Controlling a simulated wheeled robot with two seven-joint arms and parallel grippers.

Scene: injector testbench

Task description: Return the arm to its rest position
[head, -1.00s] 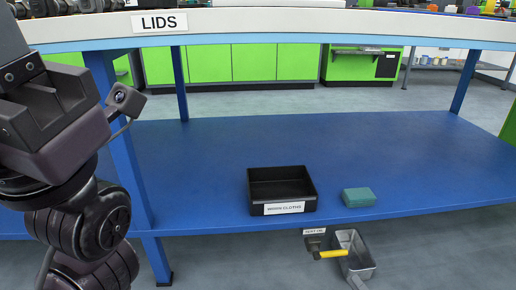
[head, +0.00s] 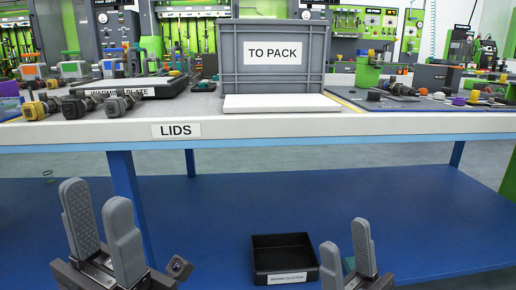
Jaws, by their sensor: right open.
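My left gripper (head: 98,200) is at the lower left, fingers pointing up, with a gap between them and nothing in it. My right gripper (head: 343,232) is at the lower right of centre, fingers up, open and empty. Both are in front of the blue lower shelf (head: 220,215). The arms below the grippers are cut off by the picture's bottom edge.
A black bin (head: 284,240) on the shelf stands between my grippers. A teal block (head: 348,264) is mostly hidden behind the right one. Above are the white bench edge (head: 300,133), a grey TO PACK crate (head: 272,80), and a warming plate (head: 145,88) with parts nearby.

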